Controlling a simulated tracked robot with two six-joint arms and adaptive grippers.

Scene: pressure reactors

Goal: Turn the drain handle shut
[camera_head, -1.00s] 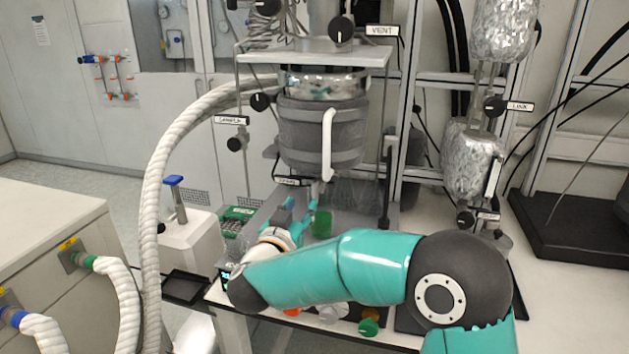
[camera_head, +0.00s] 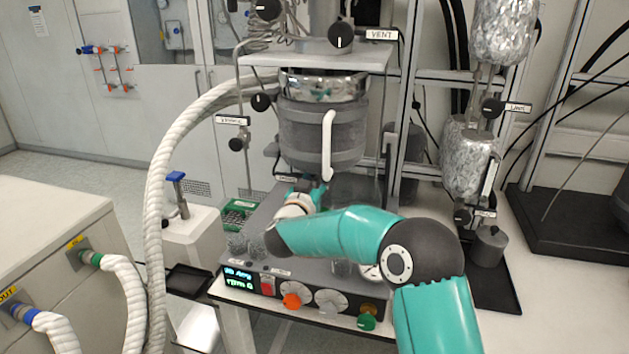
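The jacketed reactor vessel (camera_head: 305,135) hangs above the grey base unit. A small label (camera_head: 287,178), too blurred to read, sits under the vessel at the bottom outlet. I cannot make out a drain handle; the outlet area is mostly covered by my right gripper (camera_head: 312,188). My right gripper is just below the vessel, close to the label, with my teal arm reaching in from the lower right. Its fingertips are small and partly hidden, so I cannot tell their opening or contact. My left gripper is not in view.
A control panel (camera_head: 238,280) with a lit display, an orange knob (camera_head: 291,301) and a green knob (camera_head: 366,322) lies in front. A thick white hose (camera_head: 155,200) arches at the left. A vent knob (camera_head: 341,32) and a foil-wrapped vessel (camera_head: 468,155) stand above and right.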

